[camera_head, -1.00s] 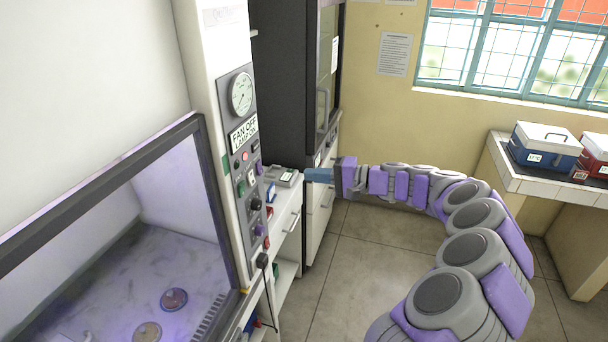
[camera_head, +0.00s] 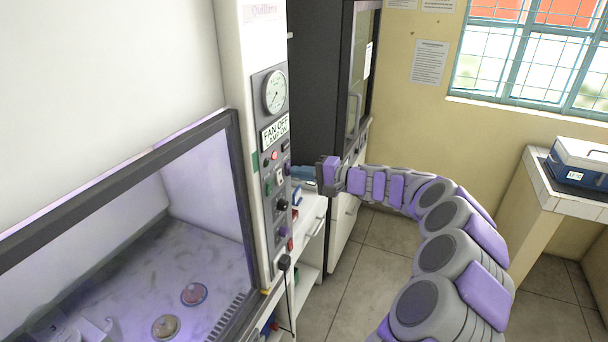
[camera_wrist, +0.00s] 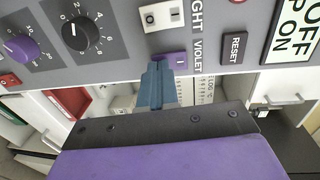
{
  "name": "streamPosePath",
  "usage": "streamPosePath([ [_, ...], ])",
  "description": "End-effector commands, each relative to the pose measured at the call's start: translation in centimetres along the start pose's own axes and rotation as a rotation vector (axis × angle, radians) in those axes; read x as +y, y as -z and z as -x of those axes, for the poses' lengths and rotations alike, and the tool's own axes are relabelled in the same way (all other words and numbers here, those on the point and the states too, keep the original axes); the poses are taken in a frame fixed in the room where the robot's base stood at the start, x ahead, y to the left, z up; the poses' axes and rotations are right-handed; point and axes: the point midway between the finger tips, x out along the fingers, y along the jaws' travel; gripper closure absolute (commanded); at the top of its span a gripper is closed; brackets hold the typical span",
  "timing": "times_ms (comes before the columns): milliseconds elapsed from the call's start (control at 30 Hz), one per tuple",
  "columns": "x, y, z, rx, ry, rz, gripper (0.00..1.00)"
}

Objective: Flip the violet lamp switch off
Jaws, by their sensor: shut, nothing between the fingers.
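The violet lamp switch (camera_wrist: 172,61) is a small purple rocker on the grey control panel, beside the "VIOLET" label in the wrist view. A white mark shows on its visible part. In the head view the switch (camera_head: 287,166) is a small purple spot at the panel's right edge. My gripper (camera_wrist: 158,66) is shut and empty, its blue fingers pointing at the panel. The fingertips are right at the switch and cover part of it; I cannot tell whether they touch. The gripper also shows in the head view (camera_head: 294,171).
A white light switch (camera_wrist: 162,15), a black dial (camera_wrist: 80,33), a purple knob (camera_wrist: 20,48) and a reset button (camera_wrist: 233,47) are close by on the panel. The glass-fronted cabinet (camera_head: 240,190) stands left. Open floor (camera_head: 345,285) lies below the arm.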

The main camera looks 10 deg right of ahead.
Motion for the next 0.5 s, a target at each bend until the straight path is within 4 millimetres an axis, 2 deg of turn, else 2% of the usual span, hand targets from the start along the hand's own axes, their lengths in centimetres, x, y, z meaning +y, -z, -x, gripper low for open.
streamPosePath([
  [500,0.7,0.1,-1.2,0.001,0.1,0.002,1.0],
])
